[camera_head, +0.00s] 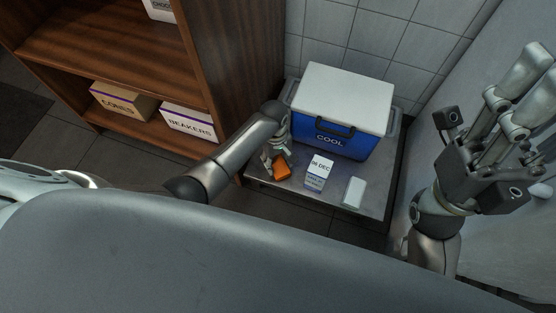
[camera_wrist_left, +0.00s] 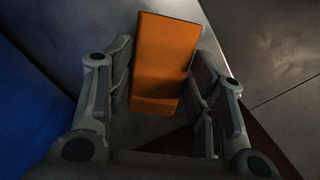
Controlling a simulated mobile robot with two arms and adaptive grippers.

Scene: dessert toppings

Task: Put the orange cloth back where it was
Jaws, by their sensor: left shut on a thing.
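The orange cloth (camera_head: 282,167) is a small folded block at the left front of the grey metal surface, beside the blue cool box. My left gripper (camera_head: 271,160) reaches down to it from the left and is shut on it. In the left wrist view the cloth (camera_wrist_left: 166,60) sits between the two fingers (camera_wrist_left: 160,100), its far end sticking out past them. I cannot tell whether its underside touches the surface. My right gripper (camera_head: 535,88) is raised at the right, its fingers apart, with nothing seen between them.
The cool box (camera_head: 345,92) with a white lid stands at the back of the metal surface (camera_head: 340,197). A wooden shelf (camera_head: 235,60) with labelled boxes stands at the left.

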